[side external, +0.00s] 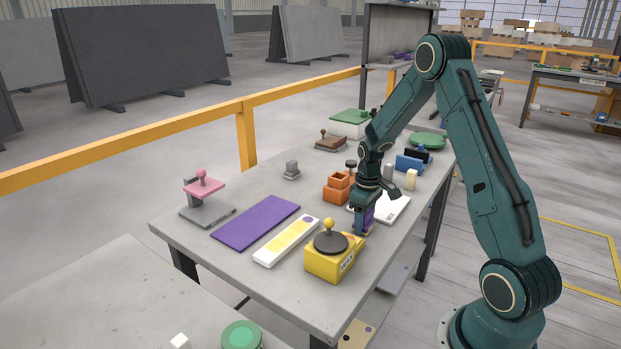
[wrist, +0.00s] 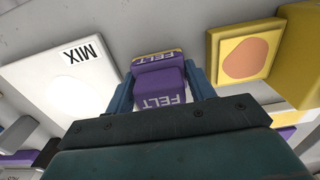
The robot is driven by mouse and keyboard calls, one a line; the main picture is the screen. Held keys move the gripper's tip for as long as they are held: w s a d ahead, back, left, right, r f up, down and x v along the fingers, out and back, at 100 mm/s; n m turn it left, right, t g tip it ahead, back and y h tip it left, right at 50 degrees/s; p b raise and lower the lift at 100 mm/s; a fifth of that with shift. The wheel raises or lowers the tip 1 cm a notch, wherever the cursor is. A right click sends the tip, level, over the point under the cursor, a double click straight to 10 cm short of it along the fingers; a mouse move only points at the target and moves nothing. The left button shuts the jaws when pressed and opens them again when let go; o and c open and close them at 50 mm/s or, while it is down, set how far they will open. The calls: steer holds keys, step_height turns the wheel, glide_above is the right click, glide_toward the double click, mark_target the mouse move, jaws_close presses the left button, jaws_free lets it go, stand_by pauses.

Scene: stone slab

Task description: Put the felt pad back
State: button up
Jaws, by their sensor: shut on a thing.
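My gripper (side external: 364,226) is low over the near right part of the slab table. It is shut on a purple block lettered FELT, the felt pad (wrist: 160,88), which shows between the two blue fingers in the wrist view. A purple piece with a yellow edge, also lettered FELT (wrist: 157,60), lies just beyond the pad in the wrist view. I cannot tell whether the two touch. In the side view the purple pad (side external: 369,214) is mostly hidden by the fingers, and its underside cannot be seen.
A yellow WAX box (side external: 322,267) with a dark knobbed disc stands close in front of my gripper. Orange blocks (side external: 335,193) stand behind left. A white MIX plate (wrist: 62,100) lies close by. A purple mat (side external: 256,222) and a white-yellow strip (side external: 272,252) lie left.

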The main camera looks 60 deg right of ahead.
steer(key=shift+f, duration=0.1)
steer(key=o, duration=1)
steer(key=shift+c, duration=0.2)
step_height(320, 180, up, 12)
steer(key=shift+f, duration=0.2)
steer(key=shift+r, duration=0.35)
